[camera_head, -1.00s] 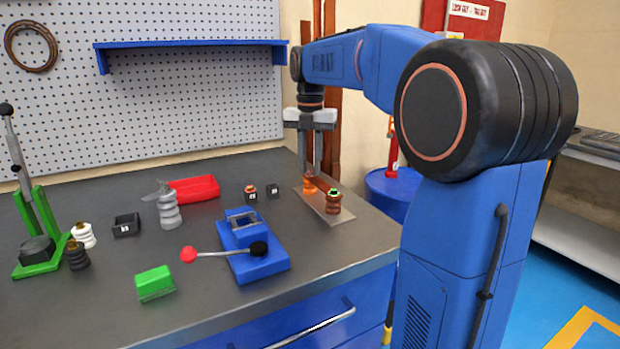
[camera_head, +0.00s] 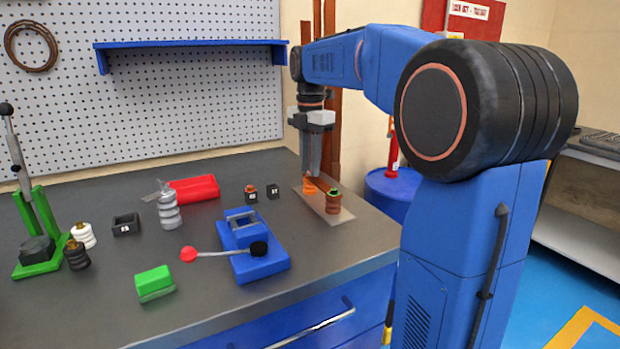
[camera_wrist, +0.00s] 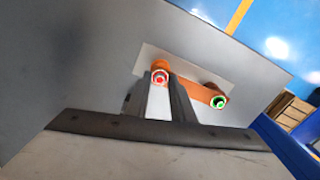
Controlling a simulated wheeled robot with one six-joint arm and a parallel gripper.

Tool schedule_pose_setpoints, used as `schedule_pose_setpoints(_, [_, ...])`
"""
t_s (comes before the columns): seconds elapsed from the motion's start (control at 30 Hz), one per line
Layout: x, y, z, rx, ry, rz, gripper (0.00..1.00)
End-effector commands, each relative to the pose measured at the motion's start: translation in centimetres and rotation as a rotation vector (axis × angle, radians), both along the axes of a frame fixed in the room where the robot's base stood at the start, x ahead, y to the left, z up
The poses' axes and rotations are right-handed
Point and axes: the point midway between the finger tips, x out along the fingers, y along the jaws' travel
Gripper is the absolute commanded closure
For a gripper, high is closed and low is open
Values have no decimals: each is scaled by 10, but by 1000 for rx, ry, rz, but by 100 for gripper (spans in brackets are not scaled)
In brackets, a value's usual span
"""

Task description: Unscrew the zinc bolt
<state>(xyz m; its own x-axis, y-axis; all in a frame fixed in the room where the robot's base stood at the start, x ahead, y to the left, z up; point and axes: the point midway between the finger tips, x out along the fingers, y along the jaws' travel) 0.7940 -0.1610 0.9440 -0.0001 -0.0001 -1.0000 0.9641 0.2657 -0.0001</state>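Two orange-brown posts stand on a pale plate (camera_head: 325,209) at the bench's right end, joined by a copper-coloured bar that shows in the wrist view (camera_wrist: 198,92). The left post (camera_head: 310,188) carries a bolt with a red ring in the wrist view (camera_wrist: 160,77). The right post (camera_head: 333,205) carries a green-ringed bolt (camera_wrist: 219,102). I cannot tell by colour which bolt is zinc. My gripper (camera_head: 312,175) points down over the left post. In the wrist view its fingers lie either side of the red-ringed bolt with a gap between them; contact with it is unclear.
A blue fixture with a red-knobbed lever (camera_head: 255,255) stands left of the plate.

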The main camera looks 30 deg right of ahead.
Motion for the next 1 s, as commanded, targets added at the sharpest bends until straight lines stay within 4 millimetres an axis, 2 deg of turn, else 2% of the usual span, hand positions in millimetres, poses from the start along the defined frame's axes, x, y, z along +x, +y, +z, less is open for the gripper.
schedule_pose_setpoints(0.47, [0, 0, 0, 0, 0, -75, 78])
schedule_pose_setpoints(1.0, [0, 0, 0, 0, 0, -535, 78])
